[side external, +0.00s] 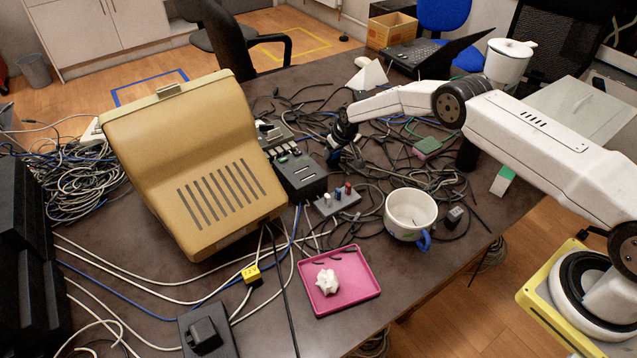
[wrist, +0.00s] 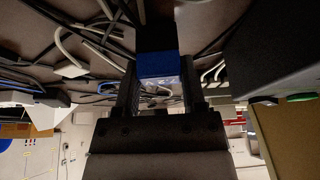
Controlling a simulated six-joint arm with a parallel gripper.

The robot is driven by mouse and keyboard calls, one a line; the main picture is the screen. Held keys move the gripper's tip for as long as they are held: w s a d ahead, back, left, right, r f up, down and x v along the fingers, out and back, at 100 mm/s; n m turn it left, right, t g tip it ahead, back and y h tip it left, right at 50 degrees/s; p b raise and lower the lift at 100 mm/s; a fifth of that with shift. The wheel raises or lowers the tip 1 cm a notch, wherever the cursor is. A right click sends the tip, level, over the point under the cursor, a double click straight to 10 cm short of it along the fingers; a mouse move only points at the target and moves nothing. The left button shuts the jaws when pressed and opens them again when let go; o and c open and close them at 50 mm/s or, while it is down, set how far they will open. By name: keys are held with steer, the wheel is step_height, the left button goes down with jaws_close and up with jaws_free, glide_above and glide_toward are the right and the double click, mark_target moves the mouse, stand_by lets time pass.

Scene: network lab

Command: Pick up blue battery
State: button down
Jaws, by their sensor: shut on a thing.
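The blue battery (wrist: 158,66) sits between the two fingers of my gripper (wrist: 158,88) in the wrist view. It is a blue block with a black part beyond it, and the fingers are shut on it. In the side external view my gripper (side external: 335,156) points down among the cables, just right of a black box with switches. Only a small patch of blue shows at its tip there. I cannot tell whether the battery touches the table.
A tan monitor-like case (side external: 190,165) stands left of my gripper, with a black switch box (side external: 300,178) between. Tangled cables cover the table around. A white mug (side external: 411,213) and a pink tray (side external: 338,290) with a white lump (side external: 328,281) stand nearer the front.

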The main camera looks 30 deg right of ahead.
mark_target(336, 153)
steer(key=shift+r, duration=1.45)
steer(key=shift+s+v, duration=0.2)
steer(key=shift+v, duration=0.75)
steer(key=s+r, duration=0.8)
steer(key=s, duration=0.5)
steer(key=shift+a, duration=0.3)
steer(key=shift+r, duration=0.1)
